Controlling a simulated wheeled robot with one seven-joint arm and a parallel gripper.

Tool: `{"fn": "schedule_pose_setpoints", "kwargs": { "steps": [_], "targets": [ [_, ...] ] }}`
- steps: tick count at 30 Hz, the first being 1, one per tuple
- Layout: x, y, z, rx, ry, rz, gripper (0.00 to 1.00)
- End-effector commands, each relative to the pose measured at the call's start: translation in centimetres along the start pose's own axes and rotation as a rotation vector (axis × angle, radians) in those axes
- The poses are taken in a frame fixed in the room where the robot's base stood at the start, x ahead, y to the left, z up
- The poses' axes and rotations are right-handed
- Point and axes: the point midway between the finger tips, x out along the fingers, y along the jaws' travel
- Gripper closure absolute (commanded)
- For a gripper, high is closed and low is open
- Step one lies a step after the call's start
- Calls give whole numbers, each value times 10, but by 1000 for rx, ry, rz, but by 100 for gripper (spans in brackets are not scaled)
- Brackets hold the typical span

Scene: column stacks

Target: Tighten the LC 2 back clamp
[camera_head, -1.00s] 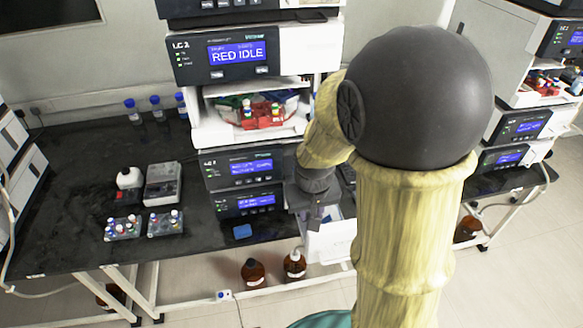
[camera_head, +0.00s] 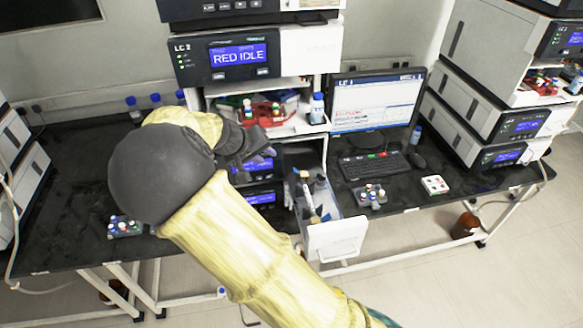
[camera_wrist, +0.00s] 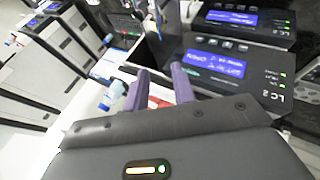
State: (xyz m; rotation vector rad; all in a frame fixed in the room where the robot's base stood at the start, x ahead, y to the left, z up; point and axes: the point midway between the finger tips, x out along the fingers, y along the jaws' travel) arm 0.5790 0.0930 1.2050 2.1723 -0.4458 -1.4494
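The LC 2 stack (camera_head: 300,48) stands at the centre of the head view, with its display reading RED IDLE. A lower drawer (camera_head: 336,240) is pulled out, and a column (camera_head: 309,200) with holding parts stands in it. Which of these parts is the back clamp is too small to tell. My gripper (camera_head: 262,163) is in front of the stack's lower modules, left of the drawer and apart from the column. In the wrist view my gripper's purple fingers (camera_wrist: 159,87) are spread with nothing seen between them, near the LC 2 front panel (camera_wrist: 215,70).
A monitor (camera_head: 376,103) and keyboard (camera_head: 374,166) are on the black bench right of the drawer. Vial racks (camera_head: 370,196) sit in front of the keyboard. A blue-capped bottle (camera_head: 317,108) stands on the stack's shelf. Another instrument stack (camera_head: 487,105) is at the right.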

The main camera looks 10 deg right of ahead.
Motion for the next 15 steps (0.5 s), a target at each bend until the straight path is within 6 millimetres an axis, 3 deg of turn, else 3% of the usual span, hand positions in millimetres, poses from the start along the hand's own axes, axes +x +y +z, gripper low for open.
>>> {"fn": "schedule_pose_setpoints", "kwargs": {
  "steps": [8, 15],
  "targets": [
    [10, 1, 0, 0, -3, 0, 74],
    [46, 2, 0, 0, -5, 1, 74]
  ]
}}
